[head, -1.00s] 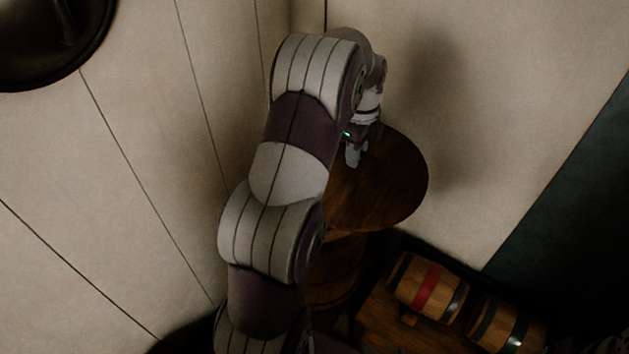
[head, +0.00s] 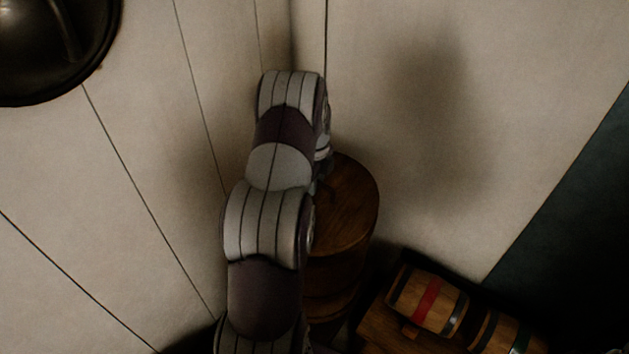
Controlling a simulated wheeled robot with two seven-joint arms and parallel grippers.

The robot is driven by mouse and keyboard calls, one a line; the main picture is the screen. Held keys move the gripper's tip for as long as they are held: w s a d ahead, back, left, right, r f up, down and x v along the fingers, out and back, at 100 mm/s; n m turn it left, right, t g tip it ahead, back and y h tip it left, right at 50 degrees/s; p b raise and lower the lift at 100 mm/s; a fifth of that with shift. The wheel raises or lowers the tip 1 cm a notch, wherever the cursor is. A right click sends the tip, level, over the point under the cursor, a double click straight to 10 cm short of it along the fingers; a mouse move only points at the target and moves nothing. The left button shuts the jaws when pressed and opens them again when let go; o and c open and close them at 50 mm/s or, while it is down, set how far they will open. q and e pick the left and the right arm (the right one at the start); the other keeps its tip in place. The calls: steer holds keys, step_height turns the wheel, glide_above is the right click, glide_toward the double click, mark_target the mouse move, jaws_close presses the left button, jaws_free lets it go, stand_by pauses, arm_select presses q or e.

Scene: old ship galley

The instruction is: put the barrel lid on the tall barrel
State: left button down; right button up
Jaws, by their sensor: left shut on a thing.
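The barrel lid (head: 348,205) is a round brown wooden disc in the head view, right of my left arm. It lies over the tall barrel (head: 338,276), whose dark wooden side shows just below it. The lid looks about in line with the barrel top, but I cannot tell whether it touches the rim all round. My left gripper (head: 322,182) is shut on the lid near its upper left edge, and my own arm hides most of the gripper. My arm also covers the left part of the lid and barrel. My right gripper is out of view.
A small keg with a red band (head: 427,299) lies on a wooden stand (head: 385,327) at the lower right. A second keg (head: 502,335) lies beside it. Pale panelled walls meet close behind the barrel. A dark round metal object (head: 50,45) is at the upper left.

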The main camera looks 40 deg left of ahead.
arm_select(q)
steer(key=c, duration=1)
jaws_free()
steer(key=shift+f, duration=0.1)
step_height(320, 180, up, 8)
steer(key=shift+f, duration=0.15)
steer(key=d+r+n+p, duration=0.3)
steer(key=d+r, duration=0.2)
steer(key=d, duration=0.2)
steer(key=s+d+n+t, duration=0.1)
steer(key=s+d+n, duration=1.2)
steer(key=d, duration=0.5)
steer(key=shift+s+d+n, duration=0.15)
steer(key=shift+s+n, duration=0.15)
steer(key=shift+s, duration=0.65)
steer(key=shift+f, duration=0.1)
